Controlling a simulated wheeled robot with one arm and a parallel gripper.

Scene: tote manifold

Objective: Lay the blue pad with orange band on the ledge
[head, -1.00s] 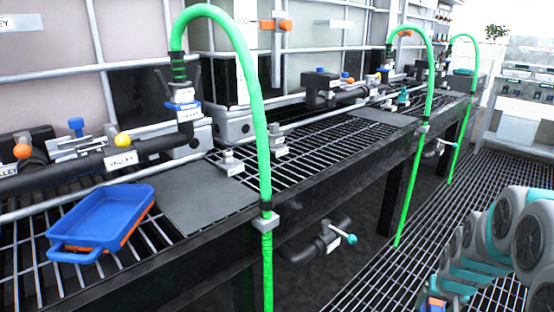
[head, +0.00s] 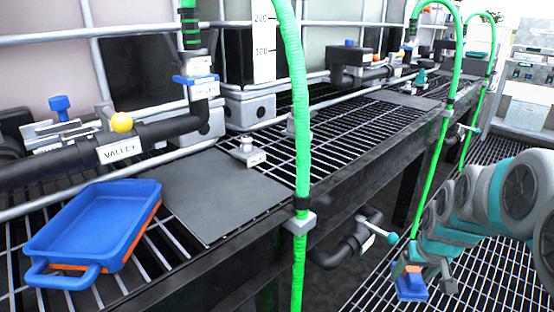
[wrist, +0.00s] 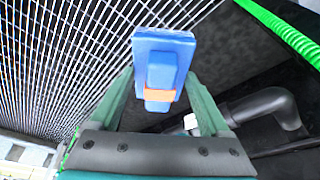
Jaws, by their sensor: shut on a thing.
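The blue pad with orange band (wrist: 165,45) is held between the two green fingers of my gripper (wrist: 160,88) in the wrist view. Its orange band faces the camera. In the head view the pad (head: 412,287) shows low at the right, hanging over the floor grating, with my gripper (head: 405,268) on it. The ledge (head: 335,160) is the long grated shelf with a black front beam, running from near left to far right. My gripper is to the right of that beam, lower in the picture and apart from it.
A blue tray with orange underside (head: 95,225) sits on the ledge at left. A bare grey plate (head: 215,195) lies beside it. A green hose (head: 299,120) crosses the front edge, and a black pipe with a teal valve handle (head: 345,245) juts out below.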

